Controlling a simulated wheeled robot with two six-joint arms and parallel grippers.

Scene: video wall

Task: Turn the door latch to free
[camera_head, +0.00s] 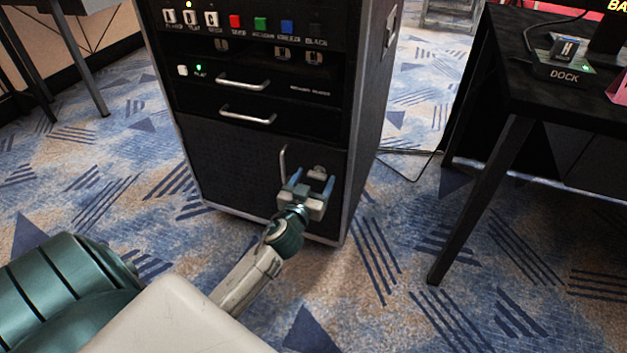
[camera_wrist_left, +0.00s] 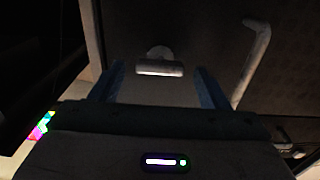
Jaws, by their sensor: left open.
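The door latch (camera_head: 318,171) is a small pale metal turn-piece on the lower black door (camera_head: 235,165) of the rack cabinet. In the left wrist view the latch (camera_wrist_left: 160,68) shows a round base and a short bar lying across the picture. My left gripper (camera_head: 313,180) is open in front of the latch. Its two blue fingers stand on either side of the latch in the wrist view, with visible gaps. Whether the fingertips reach around the bar in depth is hard to tell. My right gripper is not in view.
A pale door handle (camera_head: 284,163) stands just left of my gripper in the head view. Drawer handles (camera_head: 247,115) and coloured buttons (camera_head: 260,24) are above. A black table (camera_head: 510,100) with a dock (camera_head: 560,72) stands right. A cable lies on the carpet between them.

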